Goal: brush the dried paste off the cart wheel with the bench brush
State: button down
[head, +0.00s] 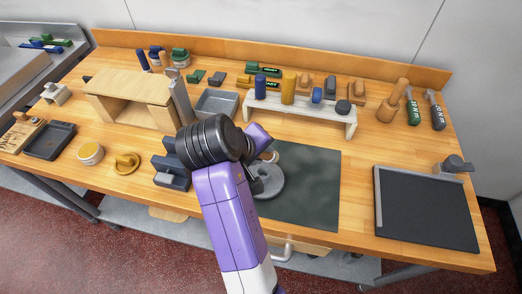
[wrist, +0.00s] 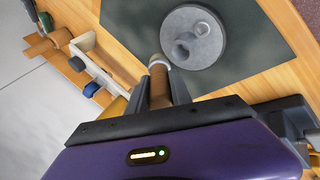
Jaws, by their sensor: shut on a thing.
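The cart wheel is a grey disc with a raised hub, lying on the dark green mat; it shows in the head view (head: 270,188) and the wrist view (wrist: 207,54). My gripper (wrist: 160,84) is shut on the brown wooden handle of what looks like the bench brush (wrist: 159,76). Its pale collar points toward the wheel's near edge. I cannot tell whether the brush touches the wheel. In the head view my arm hides most of the gripper and part of the wheel. I cannot make out dried paste on the wheel.
The dark mat (head: 313,190) has free room right of the wheel. A black board (head: 425,210) lies farther right. A white rack (head: 300,116) with several tools stands behind.

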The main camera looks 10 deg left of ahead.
jog(key=shift+r, duration=0.1)
notch_tip(320, 180, up, 7)
jog(key=p, duration=0.7)
dwell(0.5)
